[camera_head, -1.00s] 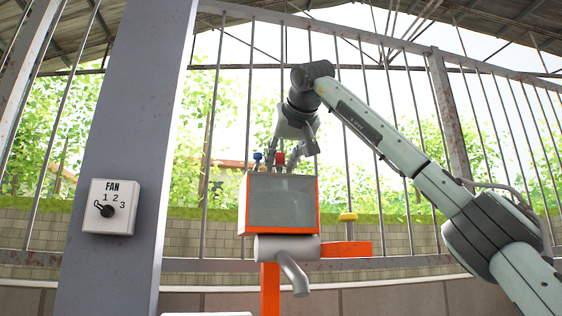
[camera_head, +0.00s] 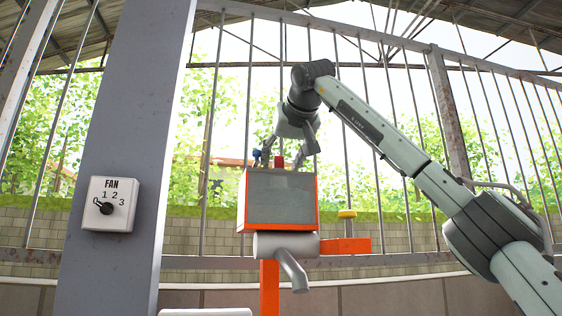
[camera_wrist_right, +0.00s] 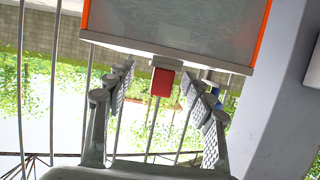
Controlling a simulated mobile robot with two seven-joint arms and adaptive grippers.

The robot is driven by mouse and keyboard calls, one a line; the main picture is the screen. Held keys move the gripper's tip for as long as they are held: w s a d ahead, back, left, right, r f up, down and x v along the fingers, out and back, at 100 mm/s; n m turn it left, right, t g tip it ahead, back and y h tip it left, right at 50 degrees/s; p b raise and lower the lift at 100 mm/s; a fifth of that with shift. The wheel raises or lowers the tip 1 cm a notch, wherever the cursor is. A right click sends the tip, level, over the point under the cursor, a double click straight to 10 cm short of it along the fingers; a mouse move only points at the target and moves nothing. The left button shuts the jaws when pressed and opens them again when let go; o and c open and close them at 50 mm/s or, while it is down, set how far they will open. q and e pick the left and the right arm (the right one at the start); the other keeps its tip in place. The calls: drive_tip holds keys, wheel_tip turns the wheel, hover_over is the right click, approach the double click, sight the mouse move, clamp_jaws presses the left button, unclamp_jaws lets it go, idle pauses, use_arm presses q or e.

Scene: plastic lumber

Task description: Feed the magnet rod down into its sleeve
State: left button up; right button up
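The red block (camera_head: 279,161), probably the magnet rod's head, sits at the top of an orange-framed box with a grey front (camera_head: 282,199). The collar may be the sleeve; the rod's shaft is not visible. My right gripper (camera_head: 291,150) points down over the box. Its fingers (camera_wrist_right: 158,95) are spread, with a gap on each side of the red block. My left gripper is not in view.
A blue knob (camera_head: 256,157) stands just left of the red block, close to a finger. A grey spout (camera_head: 291,270) hangs below. A grey post with a fan switch (camera_head: 109,204) stands left.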

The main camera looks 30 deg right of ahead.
drive_tip(key=shift+a, duration=0.15)
drive_tip(key=v, duration=1.2)
idle(0.4)
